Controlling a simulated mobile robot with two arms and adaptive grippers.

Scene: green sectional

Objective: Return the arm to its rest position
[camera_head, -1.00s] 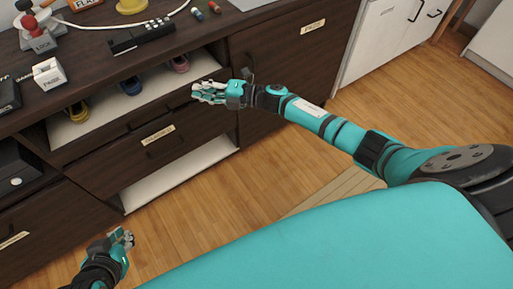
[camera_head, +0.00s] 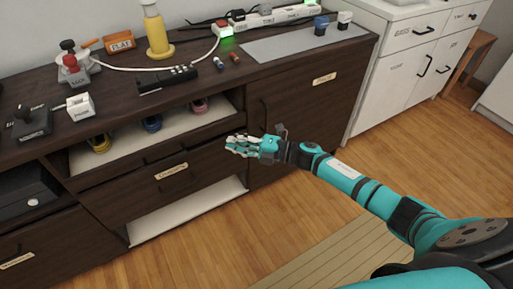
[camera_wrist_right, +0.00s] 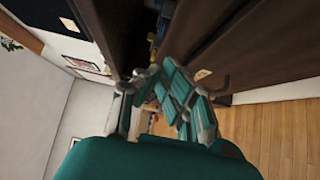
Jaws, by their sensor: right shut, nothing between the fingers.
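My right arm reaches in from the lower right of the head view, teal with black joints. Its gripper (camera_head: 240,146) is shut and empty, in front of the dark wood cabinet near the drawers. In the right wrist view the teal and grey fingers (camera_wrist_right: 168,92) show close together, with nothing between them. Dark cabinet fronts stand close beside them there. My left gripper is outside the head view.
The dark cabinet (camera_head: 300,120) has an open shelf with small coloured shoes (camera_head: 152,123) and a labelled drawer (camera_head: 172,178). On top are a black device (camera_head: 168,80), a yellow bottle (camera_head: 156,35) and a power strip (camera_head: 268,14).

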